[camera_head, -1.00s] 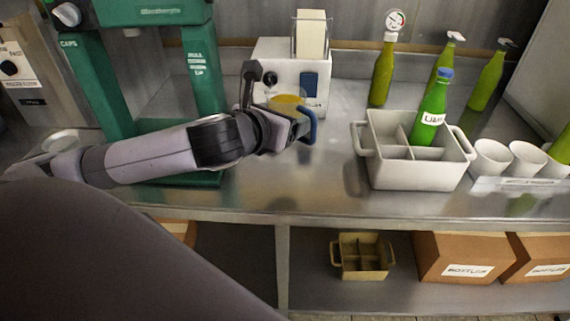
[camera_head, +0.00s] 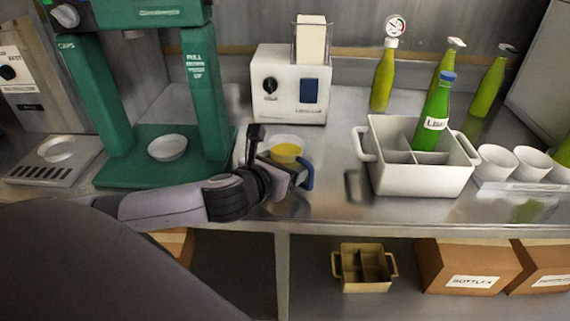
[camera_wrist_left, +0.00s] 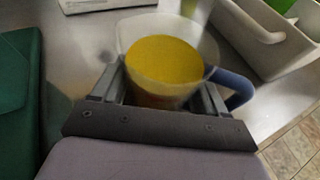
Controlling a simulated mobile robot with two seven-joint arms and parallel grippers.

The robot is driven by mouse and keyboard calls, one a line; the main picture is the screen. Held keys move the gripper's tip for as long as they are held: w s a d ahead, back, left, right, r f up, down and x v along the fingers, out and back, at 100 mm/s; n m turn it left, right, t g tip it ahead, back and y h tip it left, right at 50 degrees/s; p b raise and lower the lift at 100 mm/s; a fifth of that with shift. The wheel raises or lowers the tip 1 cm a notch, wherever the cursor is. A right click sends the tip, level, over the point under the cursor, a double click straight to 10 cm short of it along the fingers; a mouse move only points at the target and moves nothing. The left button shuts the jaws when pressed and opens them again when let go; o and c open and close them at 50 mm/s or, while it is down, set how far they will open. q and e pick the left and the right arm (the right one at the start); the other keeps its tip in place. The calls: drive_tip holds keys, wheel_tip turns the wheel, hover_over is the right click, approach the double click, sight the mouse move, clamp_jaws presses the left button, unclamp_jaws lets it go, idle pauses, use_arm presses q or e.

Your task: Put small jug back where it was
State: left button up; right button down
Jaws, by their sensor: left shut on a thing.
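The small jug (camera_head: 287,150) is pale with a blue handle and holds yellow liquid. In the left wrist view the jug (camera_wrist_left: 165,62) sits upright between the two fingers, its blue handle out to the right. My left gripper (camera_head: 280,168) is shut on the jug, over the steel counter between the green press and the grey crate. I cannot tell whether the jug's base touches the counter. My right gripper is not in view.
The green press (camera_head: 205,85) stands left, with a white bowl (camera_head: 167,148) on its base. A white machine (camera_head: 290,83) stands behind the jug. A divided grey crate (camera_head: 420,179) with a green bottle (camera_head: 433,115) is to the right. Counter around the jug is clear.

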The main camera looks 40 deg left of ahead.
use_arm(q)
drive_tip(key=shift+f, duration=0.1)
drive_tip(key=o, duration=1.2)
drive_tip(key=shift+o, duration=0.2)
drive_tip(key=shift+s+r, duration=0.1)
drive_tip(key=shift+r, duration=0.1)
drive_tip(key=v, duration=0.6)
drive_tip(key=shift+s+r+p, duration=0.15)
drive_tip(key=shift+s+p, duration=0.15)
drive_tip(key=p+v, duration=0.3)
drive_tip(key=v, duration=0.1)
drive_tip(key=shift+w+r+p, duration=0.1)
drive_tip(key=shift+r+p, duration=0.05)
drive_tip(key=shift+p, duration=0.2)
drive_tip(key=shift+s+d+p, duration=0.1)
drive_tip(key=shift+s+p, duration=0.55)
drive_tip(key=shift+p, duration=0.1)
